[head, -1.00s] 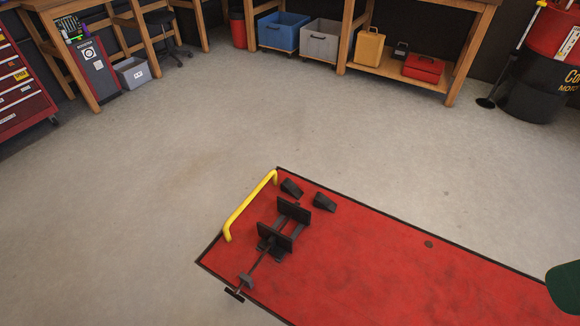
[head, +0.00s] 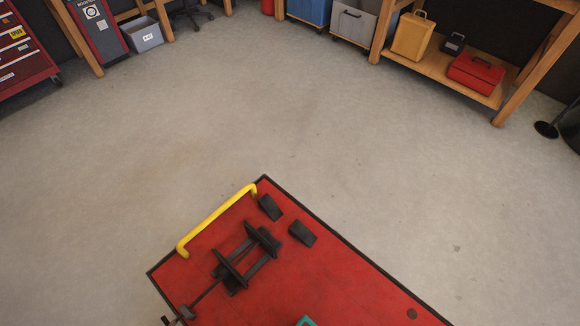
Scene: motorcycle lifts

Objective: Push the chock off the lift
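The red lift (head: 330,277) fills the lower middle of the head view, its far corner pointing up. Two black wedge chocks lie on it near the far edge: one chock (head: 270,207) close to the corner by the yellow bar, the other chock (head: 302,233) a little to the right. Both are apart from the black wheel clamp (head: 246,259) beside them. I cannot tell which one the task means. My gripper is not in view.
A yellow bar (head: 216,220) stands along the lift's left end. A teal object (head: 306,321) shows at the bottom edge. Bare concrete floor (head: 250,120) lies open beyond the lift. A wooden bench (head: 440,72) with cases stands at the back right.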

